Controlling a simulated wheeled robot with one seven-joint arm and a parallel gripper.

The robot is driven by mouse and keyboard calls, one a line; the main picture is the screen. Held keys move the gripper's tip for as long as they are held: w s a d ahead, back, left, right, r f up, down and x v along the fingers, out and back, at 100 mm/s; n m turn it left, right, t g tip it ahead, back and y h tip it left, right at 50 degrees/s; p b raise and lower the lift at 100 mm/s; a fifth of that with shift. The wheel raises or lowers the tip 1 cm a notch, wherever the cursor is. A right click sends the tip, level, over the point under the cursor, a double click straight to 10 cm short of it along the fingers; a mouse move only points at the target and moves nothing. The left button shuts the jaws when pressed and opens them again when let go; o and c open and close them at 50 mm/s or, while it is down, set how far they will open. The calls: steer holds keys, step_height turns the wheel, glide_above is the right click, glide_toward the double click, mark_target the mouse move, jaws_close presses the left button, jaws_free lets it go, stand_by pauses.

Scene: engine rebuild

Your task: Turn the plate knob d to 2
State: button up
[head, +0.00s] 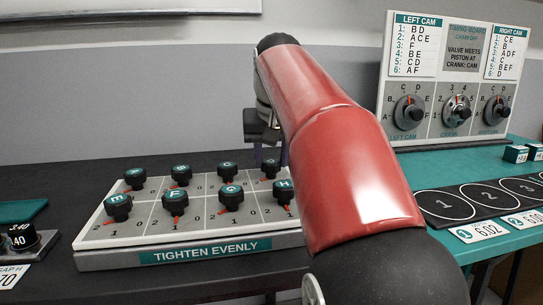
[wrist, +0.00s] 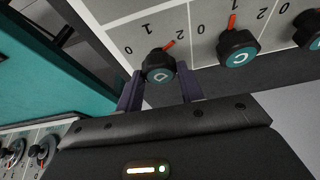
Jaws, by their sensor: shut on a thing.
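Plate knob D (wrist: 159,72) is a black knob with a teal cap at the near left corner of the plate in the wrist view. My gripper (wrist: 160,90) is shut on it, one dark finger on each side. The knob's red pointer slants up and to the right, roughly toward the printed 2; exact alignment is hard to tell. In the head view knob D (head: 270,169) stands at the plate's back right, beneath my gripper (head: 268,160). My red arm hides part of the gripper there.
The white plate (head: 150,230) carries several similar knobs, including knob C (head: 228,171) beside D and knob H (head: 284,190) in front. The timing board (head: 456,65) stands at the back right. A black numbered strip (head: 478,204) lies on the teal mat to the right.

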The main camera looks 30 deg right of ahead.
stand_by(0.3)
steer(key=o, duration=1)
steer(key=v, duration=0.7)
steer(key=shift+s+r, duration=0.1)
steer(key=shift+r, duration=0.3)
